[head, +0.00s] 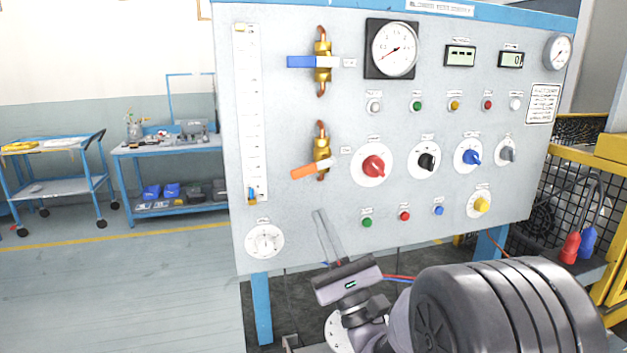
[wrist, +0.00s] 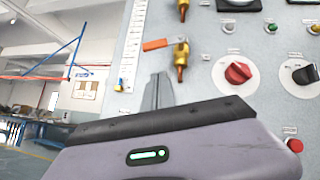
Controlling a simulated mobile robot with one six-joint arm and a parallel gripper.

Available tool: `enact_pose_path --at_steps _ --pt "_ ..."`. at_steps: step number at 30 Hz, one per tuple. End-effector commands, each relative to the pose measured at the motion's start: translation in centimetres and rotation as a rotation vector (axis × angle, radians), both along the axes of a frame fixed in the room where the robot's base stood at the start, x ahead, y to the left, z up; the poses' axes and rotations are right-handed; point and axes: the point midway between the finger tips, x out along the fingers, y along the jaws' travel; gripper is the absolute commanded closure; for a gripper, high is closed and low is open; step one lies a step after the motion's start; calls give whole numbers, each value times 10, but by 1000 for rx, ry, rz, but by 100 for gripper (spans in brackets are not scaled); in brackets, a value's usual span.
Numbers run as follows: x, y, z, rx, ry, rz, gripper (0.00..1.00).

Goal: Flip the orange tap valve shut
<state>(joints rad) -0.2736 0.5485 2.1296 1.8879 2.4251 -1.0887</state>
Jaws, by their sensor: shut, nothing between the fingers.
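In the wrist view the orange handle (wrist: 155,44) also points left from the brass fitting (wrist: 181,58). My gripper (head: 325,228) is shut and empty. Its fingers are below the orange valve in the head view and apart from the handle. In the wrist view the closed fingertips (wrist: 159,84) show below the handle.
A blue-handled tap (head: 305,62) sits above the orange one. A red knob (head: 373,166) is to its right and a white dial (head: 264,240) is at lower left. A vertical scale (head: 250,110) runs along the left. The panel between the scale and orange handle is bare.

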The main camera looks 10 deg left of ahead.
Motion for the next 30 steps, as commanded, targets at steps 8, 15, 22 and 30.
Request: enact_pose_path --at_steps 8,15,22,30 --pt "10 17 42 -1 -2 2 100" --pt "8 21 54 -1 1 2 100" --pt "8 21 54 -1 0 2 100" --pt "2 33 69 87 42 3 100"
